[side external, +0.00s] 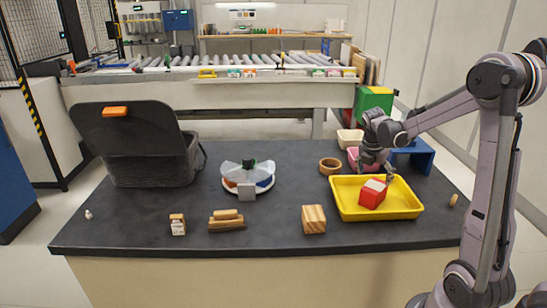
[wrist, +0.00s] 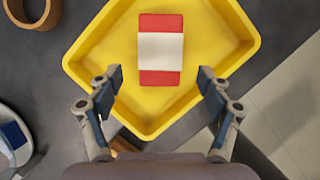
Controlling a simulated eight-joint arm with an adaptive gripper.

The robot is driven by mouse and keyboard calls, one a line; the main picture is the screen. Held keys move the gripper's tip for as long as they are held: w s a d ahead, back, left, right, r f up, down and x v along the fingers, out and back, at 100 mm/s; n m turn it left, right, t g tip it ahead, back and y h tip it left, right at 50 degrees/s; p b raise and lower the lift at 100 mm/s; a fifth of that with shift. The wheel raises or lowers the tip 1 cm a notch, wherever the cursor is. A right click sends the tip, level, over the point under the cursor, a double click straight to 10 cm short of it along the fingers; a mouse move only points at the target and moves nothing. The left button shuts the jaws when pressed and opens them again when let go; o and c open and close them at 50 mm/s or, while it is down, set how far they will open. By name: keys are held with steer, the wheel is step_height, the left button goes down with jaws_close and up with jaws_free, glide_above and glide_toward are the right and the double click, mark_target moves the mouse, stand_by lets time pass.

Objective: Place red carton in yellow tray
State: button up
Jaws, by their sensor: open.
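The red carton (side external: 372,194) with a white band is inside the yellow tray (side external: 407,208), resting tilted in the side external view. In the wrist view the red carton (wrist: 160,50) lies within the yellow tray (wrist: 235,28), near its middle, ahead of my fingertips. My gripper (side external: 376,170) is above the tray's back part, close to the carton. In the wrist view my gripper (wrist: 160,82) is open, with its fingers apart on either side and nothing between them. The fingers appear clear of the carton.
A wooden ring (side external: 330,166), a pink bowl (side external: 354,157) and a blue stand (side external: 412,157) are behind the tray. A wooden block (side external: 314,220) stands to its left. A round divided dish (side external: 248,178) and a dark bin (side external: 140,145) are farther left.

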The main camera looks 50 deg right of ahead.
steer(key=v, duration=0.4)
steer(key=s+a+r+m+t+y, duration=0.1)
steer(key=a+m+t+y, duration=0.1)
steer(key=a+m, duration=0.7)
steer(key=s+a+r+m+t+y, duration=0.1)
steer(key=a+m+t, duration=0.4)
steer(key=a, duration=1.8)
steer(key=m+y, duration=0.1)
steer(key=m, duration=0.3)
steer(key=shift+s+r+y, duration=0.2)
steer(key=shift+s+y, duration=0.1)
